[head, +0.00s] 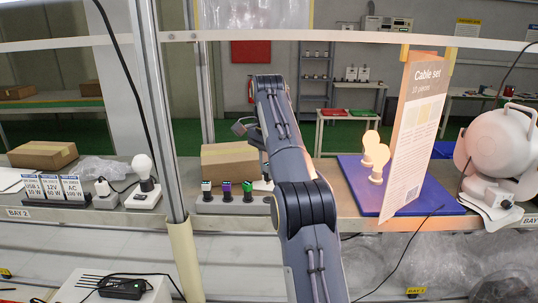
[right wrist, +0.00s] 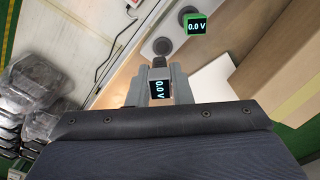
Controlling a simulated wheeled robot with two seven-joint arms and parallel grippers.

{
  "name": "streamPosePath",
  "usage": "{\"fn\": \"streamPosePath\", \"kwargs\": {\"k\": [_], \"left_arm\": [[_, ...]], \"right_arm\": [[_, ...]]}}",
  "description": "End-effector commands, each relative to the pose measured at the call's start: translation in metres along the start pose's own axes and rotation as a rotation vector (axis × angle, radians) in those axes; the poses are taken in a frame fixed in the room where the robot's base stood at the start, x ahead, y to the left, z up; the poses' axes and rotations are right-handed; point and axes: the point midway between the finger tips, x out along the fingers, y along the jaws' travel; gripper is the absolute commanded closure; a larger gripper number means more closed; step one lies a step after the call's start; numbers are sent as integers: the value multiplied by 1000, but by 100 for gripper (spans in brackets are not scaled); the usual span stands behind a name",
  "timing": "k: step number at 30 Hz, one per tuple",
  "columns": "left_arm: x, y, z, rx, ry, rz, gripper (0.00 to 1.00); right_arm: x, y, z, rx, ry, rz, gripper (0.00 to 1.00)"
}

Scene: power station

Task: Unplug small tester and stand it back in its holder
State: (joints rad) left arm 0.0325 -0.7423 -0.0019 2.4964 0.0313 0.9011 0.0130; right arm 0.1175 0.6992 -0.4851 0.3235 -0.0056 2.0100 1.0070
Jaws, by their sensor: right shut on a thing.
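In the right wrist view my right gripper (right wrist: 158,86) is shut on a small tester (right wrist: 160,91) with a dark face reading "0.0 V". Whether the tester's lower end touches anything is hidden. A green block (right wrist: 195,24) also reading "0.0 V" stands beyond it, near round dark spots (right wrist: 163,46) on a pale strip. In the head view my right gripper (head: 243,127) is partly hidden by my own arm, above the bench by a carton. A grey strip (head: 222,207) holds small blocks with green and purple parts. I cannot tell which part is the tester's holder. My left gripper is not in view.
A carton (head: 228,162) stands behind the strip. To the left are label cards (head: 52,188) and a bulb lamp (head: 143,180). A post (head: 172,110) rises left of my arm.

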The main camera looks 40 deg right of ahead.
Motion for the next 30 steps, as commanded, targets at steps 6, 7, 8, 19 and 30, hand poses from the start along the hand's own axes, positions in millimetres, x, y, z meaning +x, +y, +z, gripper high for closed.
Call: {"fn": "streamPosePath", "kwargs": {"k": [6,7,8,19,30], "left_arm": [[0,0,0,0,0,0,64],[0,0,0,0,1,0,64],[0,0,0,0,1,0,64],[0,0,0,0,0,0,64],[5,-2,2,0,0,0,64]], "right_arm": [[4,0,0,0,-1,2,100],[6,0,0,0,-1,3,100],[8,0,0,0,-1,2,100],[44,0,0,0,-3,4,100],[64,0,0,0,-2,2,100]]}}
